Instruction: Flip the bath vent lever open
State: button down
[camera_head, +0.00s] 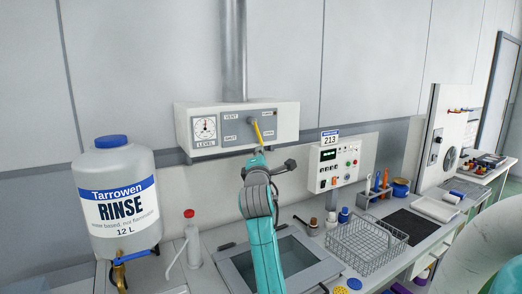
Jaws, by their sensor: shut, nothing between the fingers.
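The bath vent lever (257,132) is a yellow handle on the grey front plate of a white wall box (285,122). It hangs down from its pivot, tilted slightly to the right at its lower end. The plate reads VENT at upper left and SHUT at lower left; the labels on the right are too small to read. My gripper (260,149) is shut at the lever's lower end, with nothing seen between the fingers. It is small here and partly hidden by my arm, so I cannot tell whether it touches the lever.
Below are a sink-like bath (232,268), a control panel (334,166) and a wire basket (368,246). A large rinse jug (118,200) and a red-capped bottle (192,240) stand at left.

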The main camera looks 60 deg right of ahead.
jog(key=v, duration=0.7)
jog(key=shift+a, duration=0.1)
dwell(0.5)
jog(key=s+a+f+t+y, duration=0.1)
jog(key=a+f+t+y, duration=0.1)
jog(key=a+f, duration=0.7)
jog(key=s+a+f+m+t+y, duration=0.1)
jog(key=a+f+y, duration=0.4)
jog(key=a+f, duration=0.5)
jog(key=s+a+f+t+y, duration=0.1)
jog(key=a+f+t+y, duration=0.2)
jog(key=a+f, duration=0.6)
jog(key=shift+s+a+f+m+y, duration=0.1)
jog(key=shift+f+m+y, duration=0.05)
jog(key=shift+f, duration=0.95)
jog(key=shift+a+f+m+y, duration=0.1)
jog(key=shift+f+m+y, duration=0.05)
jog(key=shift+f, duration=0.95)
jog(key=s+a+f+m+y, duration=0.3)
jog(key=s+a+f, duration=0.1)
jog(key=s+a, duration=0.5)
jog(key=s+a+f+m+y, duration=0.25)
jog(key=s+a, duration=0.35)
jog(key=s, duration=0.5)
jog(key=s+a+m+y, duration=0.2)
jog(key=s, duration=0.7)
jog(key=shift+a+r+g, duration=0.15)
jog(key=shift+r+g, duration=0.15)
jog(key=shift+r, duration=0.15)
